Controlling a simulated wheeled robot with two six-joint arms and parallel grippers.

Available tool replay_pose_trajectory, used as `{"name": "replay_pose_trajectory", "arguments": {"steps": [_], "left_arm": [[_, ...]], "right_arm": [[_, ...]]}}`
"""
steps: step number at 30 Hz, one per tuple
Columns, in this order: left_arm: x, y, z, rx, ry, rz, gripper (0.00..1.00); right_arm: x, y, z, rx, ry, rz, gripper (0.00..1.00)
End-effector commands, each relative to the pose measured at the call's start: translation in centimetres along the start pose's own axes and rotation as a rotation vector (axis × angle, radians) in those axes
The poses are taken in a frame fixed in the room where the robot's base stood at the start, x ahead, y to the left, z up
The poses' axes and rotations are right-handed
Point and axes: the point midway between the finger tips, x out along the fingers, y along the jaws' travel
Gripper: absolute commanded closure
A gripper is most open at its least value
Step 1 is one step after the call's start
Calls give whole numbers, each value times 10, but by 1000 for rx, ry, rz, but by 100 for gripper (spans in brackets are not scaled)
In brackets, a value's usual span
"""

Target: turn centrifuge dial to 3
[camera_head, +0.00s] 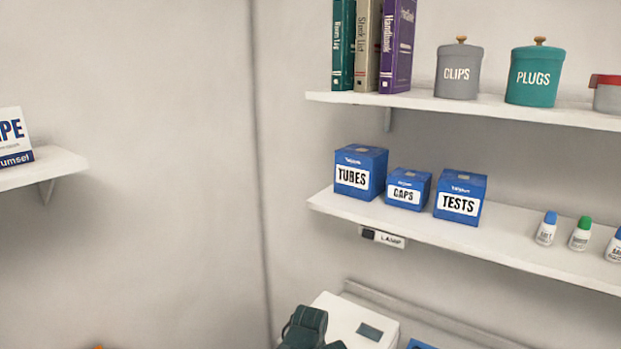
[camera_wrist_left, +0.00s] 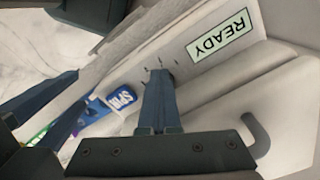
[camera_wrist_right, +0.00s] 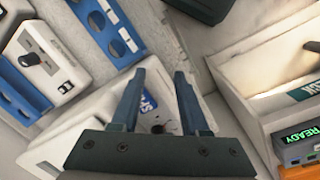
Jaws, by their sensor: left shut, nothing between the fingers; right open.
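A white machine with a blue SPIN label (camera_wrist_left: 122,97) fills much of the left wrist view. Its lit READY panel (camera_wrist_left: 219,40) is upside down there. Small dark tick marks surround the tip of my left gripper (camera_wrist_left: 159,73); the fingers are shut with nothing between them, and hide whatever is at the middle of the marks. I cannot tell whether they touch it. My right gripper (camera_wrist_right: 160,73) is open and empty. Between its fingers a white face shows part of a blue label (camera_wrist_right: 148,103) and a small dark spot (camera_wrist_right: 158,128). No dial number is readable.
The right wrist view shows a white device with a dark knob (camera_wrist_right: 30,59), a blue rack with holes (camera_wrist_right: 110,25) and a dark device with a green READY display (camera_wrist_right: 300,137). The head view shows shelves with blue boxes (camera_head: 361,172) above a white machine (camera_head: 345,312).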

Motion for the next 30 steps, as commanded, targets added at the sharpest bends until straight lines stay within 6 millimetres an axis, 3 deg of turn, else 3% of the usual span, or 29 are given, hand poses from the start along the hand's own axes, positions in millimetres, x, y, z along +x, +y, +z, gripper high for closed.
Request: {"name": "replay_pose_trajectory", "arguments": {"steps": [11, 27, 30], "left_arm": [[-2, 4, 6, 3, 0, 0, 100], [-60, 3, 6, 1, -1, 0, 100], [-62, 3, 6, 1, -1, 0, 100]], "right_arm": [[-3, 0, -3, -1, 0, 0, 55], [-59, 6, 2, 0, 0, 0, 55], [-62, 6, 2, 0, 0, 0, 55]]}}
